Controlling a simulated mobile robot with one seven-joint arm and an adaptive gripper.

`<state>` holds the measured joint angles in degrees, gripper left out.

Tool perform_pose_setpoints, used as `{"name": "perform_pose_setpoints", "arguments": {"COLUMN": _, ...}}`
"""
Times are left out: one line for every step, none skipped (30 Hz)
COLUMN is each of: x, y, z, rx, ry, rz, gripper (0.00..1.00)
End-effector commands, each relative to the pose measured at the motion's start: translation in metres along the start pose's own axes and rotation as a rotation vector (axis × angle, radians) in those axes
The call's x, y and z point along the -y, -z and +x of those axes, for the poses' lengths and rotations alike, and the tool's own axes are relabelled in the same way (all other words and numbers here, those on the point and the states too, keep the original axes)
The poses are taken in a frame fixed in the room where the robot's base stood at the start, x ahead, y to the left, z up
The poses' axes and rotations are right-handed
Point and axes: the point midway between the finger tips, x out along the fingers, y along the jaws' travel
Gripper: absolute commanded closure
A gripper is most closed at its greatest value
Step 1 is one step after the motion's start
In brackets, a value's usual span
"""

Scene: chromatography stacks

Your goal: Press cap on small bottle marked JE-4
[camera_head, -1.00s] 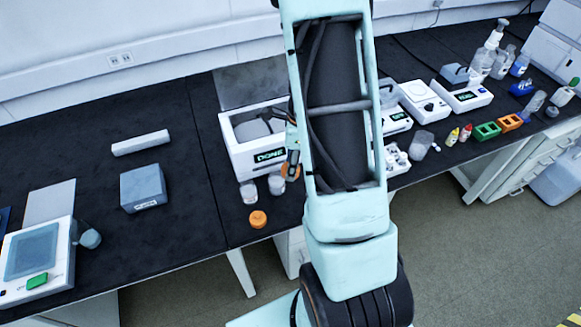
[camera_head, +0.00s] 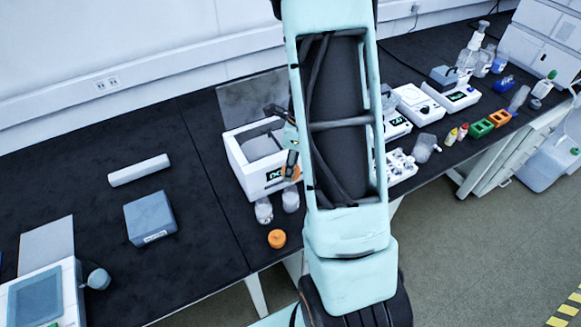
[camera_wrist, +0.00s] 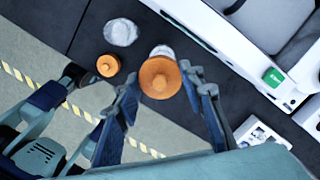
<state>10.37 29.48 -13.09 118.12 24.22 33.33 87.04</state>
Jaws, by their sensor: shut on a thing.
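My gripper (camera_wrist: 161,82) is shut on an orange cap (camera_wrist: 158,78), seen between its fingertips in the wrist view. In the head view the held cap (camera_head: 291,173) is partly hidden by my arm. A small clear bottle (camera_wrist: 163,51) lies partly behind the held cap in the wrist view; I cannot tell the gap between them. It seems to be the right one of two small bottles (camera_head: 290,201) in the head view. The other small clear bottle (camera_head: 264,211) stands to its left, uncapped. No JE-4 mark is readable on either bottle.
A second orange cap (camera_head: 277,239) lies near the bench's front edge. A white device (camera_head: 262,160) with a raised lid and lit display stands just behind the bottles. A grey-blue box (camera_head: 150,218) is further left, with bare black bench between. More devices and racks stand right of my arm.

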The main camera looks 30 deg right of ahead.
Motion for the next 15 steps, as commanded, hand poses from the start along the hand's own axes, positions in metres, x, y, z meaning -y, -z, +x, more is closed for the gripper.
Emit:
{"name": "perform_pose_setpoints", "arguments": {"x": 0.001, "y": 0.0, "z": 0.0, "rx": 0.0, "ry": 0.001, "rz": 0.002, "gripper": 0.79}}
{"name": "perform_pose_setpoints", "arguments": {"x": 0.001, "y": 0.0, "z": 0.0, "rx": 0.0, "ry": 0.001, "rz": 0.003, "gripper": 0.79}}
{"name": "perform_pose_setpoints", "arguments": {"x": 0.001, "y": 0.0, "z": 0.001, "rx": 0.0, "ry": 0.001, "rz": 0.004, "gripper": 0.79}}
{"name": "perform_pose_setpoints", "arguments": {"x": 0.001, "y": 0.0, "z": 0.001, "rx": 0.0, "ry": 0.001, "rz": 0.004, "gripper": 0.79}}
{"name": "perform_pose_setpoints", "arguments": {"x": 0.001, "y": 0.001, "z": 0.002, "rx": 0.0, "ry": 0.001, "rz": 0.004, "gripper": 0.79}}
{"name": "perform_pose_setpoints", "arguments": {"x": 0.001, "y": 0.001, "z": 0.004, "rx": 0.0, "ry": 0.001, "rz": 0.004, "gripper": 0.79}}
{"name": "perform_pose_setpoints", "arguments": {"x": 0.001, "y": 0.001, "z": 0.005, "rx": 0.0, "ry": 0.001, "rz": 0.004, "gripper": 0.79}}
{"name": "perform_pose_setpoints", "arguments": {"x": 0.001, "y": 0.001, "z": 0.007, "rx": 0.0, "ry": 0.001, "rz": 0.004, "gripper": 0.79}}
{"name": "perform_pose_setpoints", "arguments": {"x": 0.001, "y": 0.002, "z": 0.009, "rx": 0.0, "ry": 0.001, "rz": 0.004, "gripper": 0.79}}
{"name": "perform_pose_setpoints", "arguments": {"x": 0.001, "y": 0.002, "z": 0.011, "rx": 0.0, "ry": 0.0, "rz": 0.004, "gripper": 0.79}}
{"name": "perform_pose_setpoints", "arguments": {"x": 0.001, "y": 0.002, "z": 0.014, "rx": 0.0, "ry": 0.0, "rz": 0.004, "gripper": 0.79}}
{"name": "perform_pose_setpoints", "arguments": {"x": 0.001, "y": 0.003, "z": 0.017, "rx": 0.0, "ry": 0.0, "rz": 0.004, "gripper": 0.79}}
{"name": "perform_pose_setpoints", "arguments": {"x": 0.001, "y": 0.003, "z": 0.02, "rx": 0.0, "ry": 0.0, "rz": 0.004, "gripper": 0.79}}
{"name": "perform_pose_setpoints", "arguments": {"x": 0.001, "y": 0.003, "z": 0.023, "rx": 0.0, "ry": 0.0, "rz": 0.004, "gripper": 0.79}}
{"name": "perform_pose_setpoints", "arguments": {"x": 0.001, "y": 0.004, "z": 0.027, "rx": -0.001, "ry": 0.0, "rz": 0.005, "gripper": 0.79}}
